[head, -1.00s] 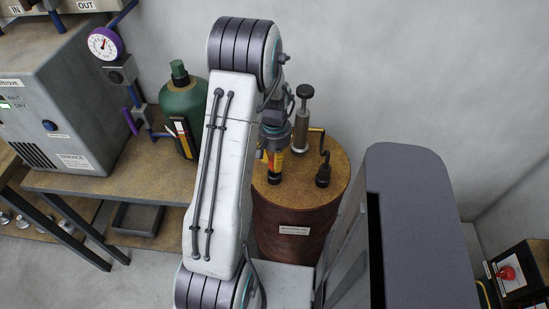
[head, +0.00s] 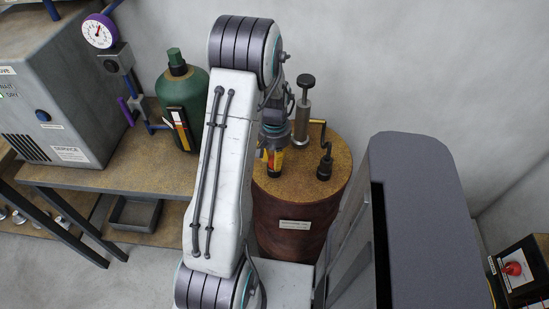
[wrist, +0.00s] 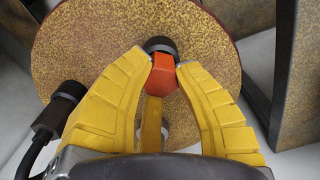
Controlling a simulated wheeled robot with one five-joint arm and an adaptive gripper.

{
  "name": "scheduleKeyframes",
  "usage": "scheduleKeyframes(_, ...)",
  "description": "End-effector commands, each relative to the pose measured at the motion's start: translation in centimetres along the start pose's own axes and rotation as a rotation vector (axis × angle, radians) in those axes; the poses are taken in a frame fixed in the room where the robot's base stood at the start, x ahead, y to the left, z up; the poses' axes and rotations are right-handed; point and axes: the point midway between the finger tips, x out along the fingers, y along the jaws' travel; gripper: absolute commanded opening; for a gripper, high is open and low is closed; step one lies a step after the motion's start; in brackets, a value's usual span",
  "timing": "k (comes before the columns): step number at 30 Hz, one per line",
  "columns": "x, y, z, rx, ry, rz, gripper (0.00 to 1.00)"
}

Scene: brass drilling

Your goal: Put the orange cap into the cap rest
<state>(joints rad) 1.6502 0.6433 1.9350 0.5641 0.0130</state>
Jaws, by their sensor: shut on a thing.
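The orange cap (wrist: 162,76) is between the yellow fingers of my gripper (wrist: 163,72) in the wrist view, with the drum top behind it. A black round fitting (wrist: 160,45) shows just beyond the cap; I cannot tell whether they touch. In the head view my gripper (head: 273,150) points down over the drum top, close to a black fitting, and the cap is not clearly visible there. I cannot pick out the cap rest with certainty in either view.
The rusty brown drum (head: 272,225) carries a pump (head: 302,125) and a black fitting with a bent pipe (head: 325,165) right of my gripper. A green bottle (head: 184,95) stands on the bench (head: 110,172) to the left. A grey tray (head: 134,215) is on the lower shelf.

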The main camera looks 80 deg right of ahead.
Motion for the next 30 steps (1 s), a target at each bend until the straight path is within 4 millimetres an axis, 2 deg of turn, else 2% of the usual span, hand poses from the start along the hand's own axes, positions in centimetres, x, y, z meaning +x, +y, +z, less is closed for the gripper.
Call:
scheduleKeyframes(4, -0.01, 0.0, -0.01, 0.0, 0.0, 0.0, 0.0)
scheduleKeyframes(5, -0.01, 0.0, -0.01, 0.0, 0.0, 0.0, 0.29)
scheduleKeyframes(12, -0.01, 0.0, -0.01, 0.0, 0.0, 0.0, 0.51)
scheduleKeyframes(17, -0.01, 0.0, 0.0, 0.0, 0.0, 0.0, 0.52)
scheduleKeyframes(18, 0.0, 0.0, 0.0, 0.0, 0.0, 0.0, 0.57)
scheduleKeyframes(27, 0.0, 0.0, 0.0, 0.0, 0.0, 0.0, 0.83)
scheduleKeyframes(30, 0.0, 0.0, 0.0, 0.0, 0.0, 0.0, 0.83)
